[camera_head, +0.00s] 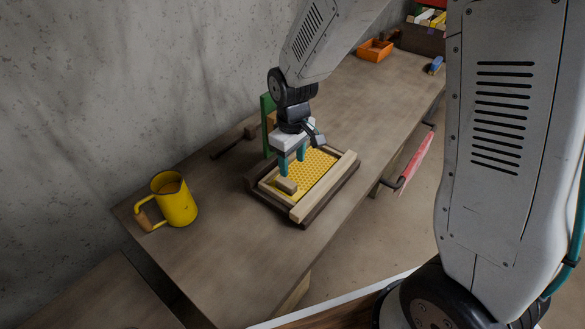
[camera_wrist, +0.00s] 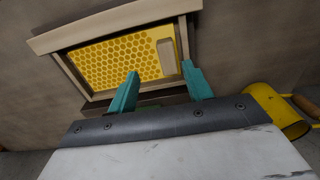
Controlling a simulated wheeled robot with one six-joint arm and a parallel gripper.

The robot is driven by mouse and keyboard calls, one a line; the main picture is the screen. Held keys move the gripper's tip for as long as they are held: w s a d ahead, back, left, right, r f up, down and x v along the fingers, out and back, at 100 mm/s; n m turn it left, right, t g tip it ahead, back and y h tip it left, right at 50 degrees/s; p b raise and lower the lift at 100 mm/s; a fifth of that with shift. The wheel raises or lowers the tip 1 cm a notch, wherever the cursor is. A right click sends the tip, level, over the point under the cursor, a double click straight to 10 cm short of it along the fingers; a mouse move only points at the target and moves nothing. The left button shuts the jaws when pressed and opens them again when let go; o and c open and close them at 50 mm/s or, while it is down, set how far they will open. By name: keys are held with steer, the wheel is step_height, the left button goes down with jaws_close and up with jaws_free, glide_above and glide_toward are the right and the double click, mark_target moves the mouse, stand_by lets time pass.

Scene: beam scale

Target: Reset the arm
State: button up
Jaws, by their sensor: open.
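My gripper (camera_head: 292,165) hangs pointing down over the workbench, with its two teal fingers apart and nothing seen between them. It is above a wood-framed yellow honeycomb panel (camera_head: 317,163). A small pale wooden block (camera_head: 286,186) lies on the panel, just below the fingers in the head view. In the wrist view the open fingers (camera_wrist: 160,70) reach toward the panel (camera_wrist: 110,62), and the block (camera_wrist: 166,57) shows beyond them near the frame's side. I cannot tell the exact height of the fingertips above the panel.
A green upright piece (camera_head: 267,125) stands behind the gripper. A yellow mug (camera_head: 178,200) stands at the left. A tool with a dark shaft (camera_head: 228,147) lies near the wall. An orange tray (camera_head: 374,51) and a dark crate (camera_head: 422,40) sit at the far end. A red cloth (camera_head: 416,163) hangs at the bench side.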

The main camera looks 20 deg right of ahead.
steer(key=shift+r, duration=0.1)
stand_by(0.4)
steer(key=s+d+r+m, duration=0.3)
steer(key=s+d+r, duration=0.1)
steer(key=s+r, duration=0.6)
steer(key=s+d+r+m+t, duration=0.1)
steer(key=s+d+r+m, duration=0.2)
steer(key=s+r, duration=0.7)
steer(key=s+d, duration=0.2)
steer(key=s, duration=0.2)
steer(key=shift+s+d+m, duration=0.15)
steer(key=shift+d+m, duration=0.05)
steer(key=shift+m, duration=0.2)
steer(key=shift+r, duration=0.1)
